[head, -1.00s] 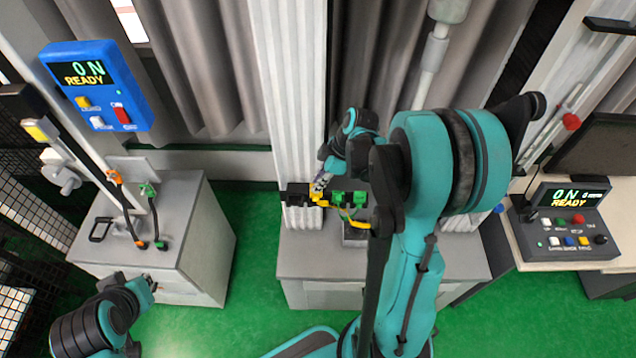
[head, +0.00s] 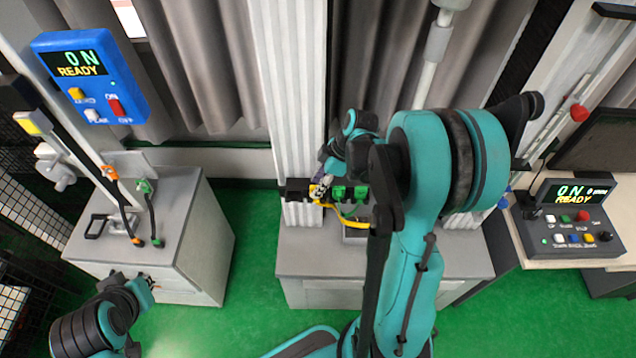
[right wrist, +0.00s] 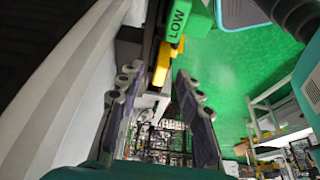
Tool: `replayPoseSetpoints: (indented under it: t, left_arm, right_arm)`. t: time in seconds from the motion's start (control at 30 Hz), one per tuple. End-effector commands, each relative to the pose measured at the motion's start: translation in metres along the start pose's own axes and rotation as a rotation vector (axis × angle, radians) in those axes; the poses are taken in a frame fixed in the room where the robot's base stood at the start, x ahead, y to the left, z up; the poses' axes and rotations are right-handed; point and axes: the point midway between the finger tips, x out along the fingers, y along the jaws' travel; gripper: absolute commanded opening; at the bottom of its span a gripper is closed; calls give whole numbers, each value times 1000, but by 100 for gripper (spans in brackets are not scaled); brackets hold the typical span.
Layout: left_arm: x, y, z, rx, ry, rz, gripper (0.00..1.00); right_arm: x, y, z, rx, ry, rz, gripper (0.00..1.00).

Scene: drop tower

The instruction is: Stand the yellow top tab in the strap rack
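A yellow piece (right wrist: 162,64), apparently the top tab, projects from a dark block (head: 297,192) at the white column. It shows in the head view (head: 326,204) beside green blocks (head: 350,194), partly hidden by my right gripper. My right gripper (right wrist: 157,70) is open, its fingertips spread on either side of the yellow piece with gaps. My left gripper (head: 150,283) is low at the left, away from everything; its fingers are too small to read. Orange-ended and green-ended straps (head: 150,215) stand on the left cabinet; I cannot tell which part is the strap rack.
The grey left cabinet (head: 200,225) carries a black handle and a post with a blue ON/READY box (head: 90,80). A grey middle cabinet (head: 310,262) stands below the column. A control console (head: 575,225) is at the right. Green floor between the cabinets is clear.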

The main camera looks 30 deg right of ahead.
Motion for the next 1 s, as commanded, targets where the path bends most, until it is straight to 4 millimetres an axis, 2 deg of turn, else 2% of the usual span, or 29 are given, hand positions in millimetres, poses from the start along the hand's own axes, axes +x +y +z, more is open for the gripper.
replayPoseSetpoints:
  t: [0.23,0.37,0.8,1.0]
  left_arm:
    - [0,0,0,0,0,0,0]
    - [0,0,0,0,0,0,0]
    - [0,0,0,0,0,0,0]
    - [0,0,0,0,0,0,0]
  right_arm:
    - [-1,0,0,0,0,0,35]
    - [-12,0,0,1,0,1,35]
    - [-101,0,0,2,0,1,35]
    - [-118,0,0,0,0,0,35]
